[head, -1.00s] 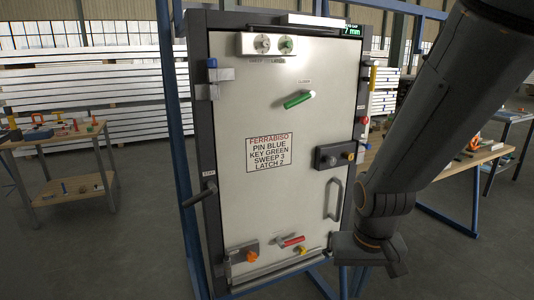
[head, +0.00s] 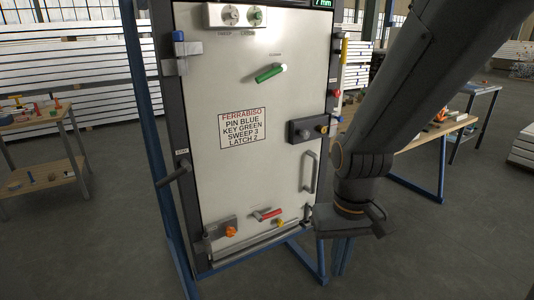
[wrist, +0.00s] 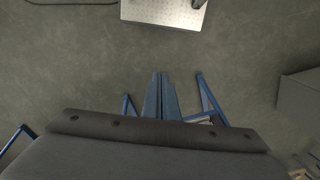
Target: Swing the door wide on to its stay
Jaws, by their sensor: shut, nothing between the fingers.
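The pale door (head: 260,170) stands upright in its dark frame, shut or nearly so. Its grey pull handle (head: 310,172) is at the lower right. A black lever (head: 175,172) beside a small label, apparently "STAY", sticks out at the left edge. A green lever (head: 270,73) slants on the upper door, and a red-handled one (head: 267,213) sits low. My gripper (wrist: 160,88) points down with its fingers together and empty, seen over floor in the wrist view. In the head view its dark body is just right of the door's lower right corner, apart from the handle.
A blue-capped pin (head: 179,38) is at the door's upper left. A dark latch block (head: 308,128) sits above the handle. Blue frame legs (head: 153,140) flank the door. A cluttered bench (head: 40,145) stands left, another table right. The floor in front is clear.

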